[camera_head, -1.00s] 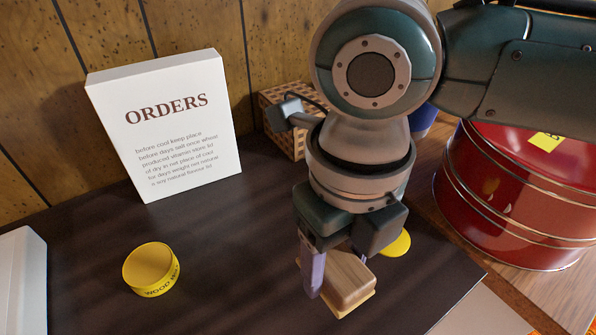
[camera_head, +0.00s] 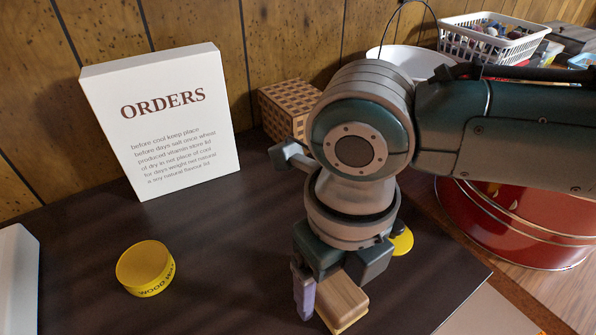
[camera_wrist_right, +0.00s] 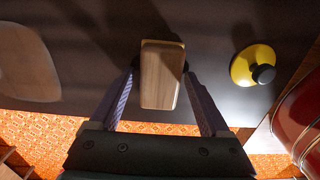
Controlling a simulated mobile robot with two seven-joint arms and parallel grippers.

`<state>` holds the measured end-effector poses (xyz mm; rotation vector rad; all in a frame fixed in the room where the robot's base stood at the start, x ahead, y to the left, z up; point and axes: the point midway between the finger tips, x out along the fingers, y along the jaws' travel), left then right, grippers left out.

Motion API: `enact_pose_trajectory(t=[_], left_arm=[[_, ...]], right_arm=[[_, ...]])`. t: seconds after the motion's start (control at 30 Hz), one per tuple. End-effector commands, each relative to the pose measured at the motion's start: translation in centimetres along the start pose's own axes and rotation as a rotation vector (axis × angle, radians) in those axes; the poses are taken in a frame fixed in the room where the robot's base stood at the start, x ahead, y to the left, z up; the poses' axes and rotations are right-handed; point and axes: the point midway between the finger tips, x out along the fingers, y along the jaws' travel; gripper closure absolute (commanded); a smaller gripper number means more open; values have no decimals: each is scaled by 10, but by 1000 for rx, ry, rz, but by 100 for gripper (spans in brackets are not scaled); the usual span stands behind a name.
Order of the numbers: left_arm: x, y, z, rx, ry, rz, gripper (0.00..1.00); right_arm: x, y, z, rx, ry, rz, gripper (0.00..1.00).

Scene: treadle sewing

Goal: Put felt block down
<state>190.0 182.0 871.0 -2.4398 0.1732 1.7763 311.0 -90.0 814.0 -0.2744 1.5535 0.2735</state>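The felt block (camera_head: 342,302) is a wooden block with a thin yellowish layer underneath. My right gripper (camera_head: 325,300) points down and is shut on it, with one purple finger showing at its left side in the head view. In the right wrist view the block (camera_wrist_right: 162,75) lies between the tips of the two purple fingers (camera_wrist_right: 160,72). The block is over the dark tabletop (camera_head: 220,270) near its front right part. Whether its underside touches the top is hard to tell. My left gripper is not in view.
A yellow round tin (camera_head: 145,268) stands left, before a white ORDERS sign (camera_head: 165,120). A yellow disc with a dark knob (camera_wrist_right: 255,66) is just right of the block. A checkered box (camera_head: 290,108) is behind, a red tin (camera_head: 510,225) at right. The middle is clear.

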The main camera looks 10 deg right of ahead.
Motion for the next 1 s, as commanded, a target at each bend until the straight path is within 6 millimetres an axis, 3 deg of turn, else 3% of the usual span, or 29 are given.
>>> enact_pose_trajectory(t=[0.3,0.43,0.8,1.0], left_arm=[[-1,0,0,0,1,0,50],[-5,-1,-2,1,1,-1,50],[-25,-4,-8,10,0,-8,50],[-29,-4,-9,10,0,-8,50]], right_arm=[[-1,0,0,0,0,0,9],[-11,0,1,-1,-2,1,9],[-90,0,1,0,-5,1,9],[-117,0,1,1,-1,1,9]])
